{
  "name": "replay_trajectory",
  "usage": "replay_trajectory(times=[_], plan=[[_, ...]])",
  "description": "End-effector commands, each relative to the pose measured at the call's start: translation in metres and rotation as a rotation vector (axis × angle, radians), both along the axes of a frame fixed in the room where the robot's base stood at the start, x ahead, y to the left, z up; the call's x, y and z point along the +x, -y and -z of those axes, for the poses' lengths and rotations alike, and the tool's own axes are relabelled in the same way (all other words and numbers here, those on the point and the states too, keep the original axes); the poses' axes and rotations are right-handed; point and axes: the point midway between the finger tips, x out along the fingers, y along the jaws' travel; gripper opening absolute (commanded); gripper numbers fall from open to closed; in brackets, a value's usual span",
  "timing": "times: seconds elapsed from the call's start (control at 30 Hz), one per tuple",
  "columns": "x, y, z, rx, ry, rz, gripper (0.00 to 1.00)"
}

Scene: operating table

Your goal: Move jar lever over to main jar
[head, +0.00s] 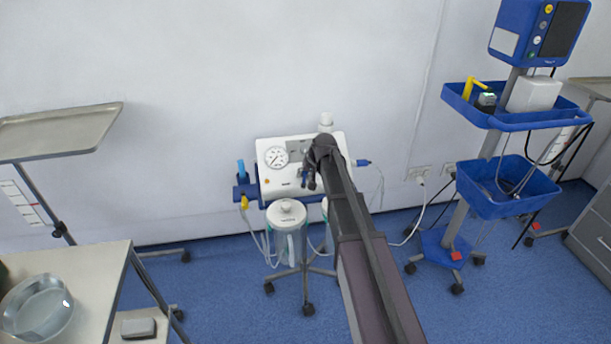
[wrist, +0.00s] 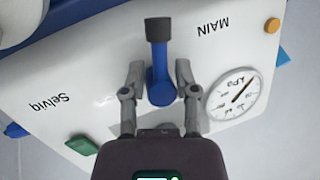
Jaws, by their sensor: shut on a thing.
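The jar lever (wrist: 160,90) is blue with a black end piece, on the white panel of the suction unit (wrist: 60,100). In the wrist view it points up the picture, with the word MAIN printed to the right of its tip. My gripper (wrist: 160,72) has one finger on each side of the lever and is shut on it. In the head view my gripper (head: 310,178) is at the front of the suction unit (head: 278,184) and hides the lever. A lidded jar (head: 287,218) hangs below the unit, and a second jar (head: 325,208) is partly hidden by my arm.
A round gauge (wrist: 233,96) is close to the right finger, and a green switch (wrist: 82,145) is at lower left. A blue equipment cart (head: 490,120) stands to the right. A table with a glass bowl (head: 38,308) is at the lower left.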

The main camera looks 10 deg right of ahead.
Motion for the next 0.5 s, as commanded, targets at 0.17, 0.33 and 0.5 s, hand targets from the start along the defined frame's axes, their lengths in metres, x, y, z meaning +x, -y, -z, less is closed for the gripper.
replay_trajectory(times=[0.17,0.33,0.5], plan=[[0.0002,-0.0023,0.0008,0.070,0.003,0.091,0.00],[0.0007,-0.0041,0.0004,0.154,0.003,0.208,0.00],[0.0017,-0.0051,-0.0006,0.212,0.002,0.287,0.00]])
